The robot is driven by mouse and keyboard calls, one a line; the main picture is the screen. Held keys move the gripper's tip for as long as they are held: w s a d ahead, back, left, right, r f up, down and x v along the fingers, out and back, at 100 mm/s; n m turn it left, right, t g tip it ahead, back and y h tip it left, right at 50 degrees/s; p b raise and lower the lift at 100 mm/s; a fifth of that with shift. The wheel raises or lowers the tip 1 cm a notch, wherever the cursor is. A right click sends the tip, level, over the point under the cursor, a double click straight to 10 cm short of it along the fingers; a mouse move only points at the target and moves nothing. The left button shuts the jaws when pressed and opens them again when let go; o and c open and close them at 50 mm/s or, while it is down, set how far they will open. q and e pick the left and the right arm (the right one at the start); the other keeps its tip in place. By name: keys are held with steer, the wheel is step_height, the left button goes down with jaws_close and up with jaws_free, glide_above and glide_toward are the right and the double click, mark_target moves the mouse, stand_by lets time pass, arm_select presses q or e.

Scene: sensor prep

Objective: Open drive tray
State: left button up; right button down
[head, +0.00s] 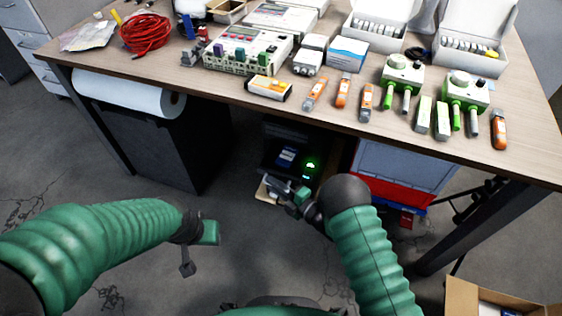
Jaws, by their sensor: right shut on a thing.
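A dark computer unit (286,133) stands under the table, with a glowing green light on its front. A pale, flat edge of the drive tray (262,193) shows low at its front, out from the dark opening. My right gripper (274,186) reaches under the table and is shut on the drive tray; the fingers hide the exact contact. How far the tray is out is hard to tell. My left gripper (193,256) hangs over the floor at the left, apart from the unit; its finger gap is unclear.
The table (220,87) above holds testers, orange-capped sensors, green-and-white devices and a red cable coil (146,33). A dark cabinet (150,140) stands left of the unit, a blue-and-red bin (400,172) right. An open cardboard box (470,298) sits lower right.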

steer(key=shift+s+a+f, duration=0.15)
steer(key=shift+s+f, duration=0.1)
steer(key=shift+s, duration=0.4)
steer(key=c, duration=1.5)
jaws_free()
steer(key=shift+w+r, duration=0.1)
steer(key=p+v, duration=0.6)
steer(key=v, duration=1.1)
